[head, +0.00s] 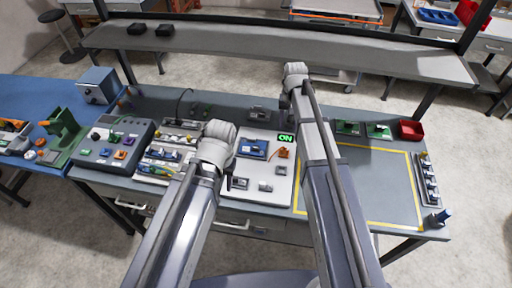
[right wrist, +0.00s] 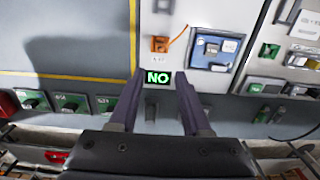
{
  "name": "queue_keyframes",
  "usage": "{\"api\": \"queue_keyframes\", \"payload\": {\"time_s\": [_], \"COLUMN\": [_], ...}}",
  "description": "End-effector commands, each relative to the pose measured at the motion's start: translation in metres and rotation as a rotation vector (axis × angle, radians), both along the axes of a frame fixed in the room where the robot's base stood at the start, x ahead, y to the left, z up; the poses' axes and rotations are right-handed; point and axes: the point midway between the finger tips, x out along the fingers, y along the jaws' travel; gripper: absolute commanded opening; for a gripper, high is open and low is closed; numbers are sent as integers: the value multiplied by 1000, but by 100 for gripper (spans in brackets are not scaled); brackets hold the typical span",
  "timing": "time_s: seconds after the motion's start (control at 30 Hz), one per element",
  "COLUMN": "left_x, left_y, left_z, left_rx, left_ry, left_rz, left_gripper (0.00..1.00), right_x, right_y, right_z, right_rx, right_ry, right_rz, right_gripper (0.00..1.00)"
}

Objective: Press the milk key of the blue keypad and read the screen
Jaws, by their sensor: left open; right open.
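The blue keypad (head: 253,148) lies on a white board in the middle of the table; it also shows in the right wrist view (right wrist: 212,48). Its key labels are too small to read. A small screen (head: 286,137) with green lettering beside it reads "ON"; in the right wrist view the screen (right wrist: 158,78) appears turned round, as "NO". My right gripper (right wrist: 158,73) is open and empty, with the screen showing between its fingertips. My left gripper (head: 229,180) is mostly hidden behind its wrist, left of the keypad over the board's edge.
An orange part (head: 283,153) sits right of the keypad. A grey control box (head: 112,143) and green holder (head: 64,128) stand at left. Green devices (head: 347,127) and a red bin (head: 411,130) are back right. The yellow-outlined area (head: 365,185) is clear. A raised shelf (head: 270,48) spans the back.

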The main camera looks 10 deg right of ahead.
Motion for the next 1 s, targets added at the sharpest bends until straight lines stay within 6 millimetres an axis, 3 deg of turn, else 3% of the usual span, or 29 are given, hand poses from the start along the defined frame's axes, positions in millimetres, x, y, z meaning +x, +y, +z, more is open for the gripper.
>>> {"api": "queue_keyframes", "payload": {"time_s": [0.07, 0.4, 1.0], "left_x": [0, 0, 0], "left_y": [0, 0, 0], "left_z": [0, 0, 0], "left_rx": [0, 0, 0], "left_ry": [0, 0, 0], "left_rz": [0, 0, 0], "left_gripper": [50, 50, 50], "right_x": [0, 0, 0], "right_y": [0, 0, 0], "right_z": [0, 0, 0], "right_rx": [0, 0, 0], "right_ry": [0, 0, 0], "right_rz": [0, 0, 0], "right_gripper": [38, 0, 0]}}
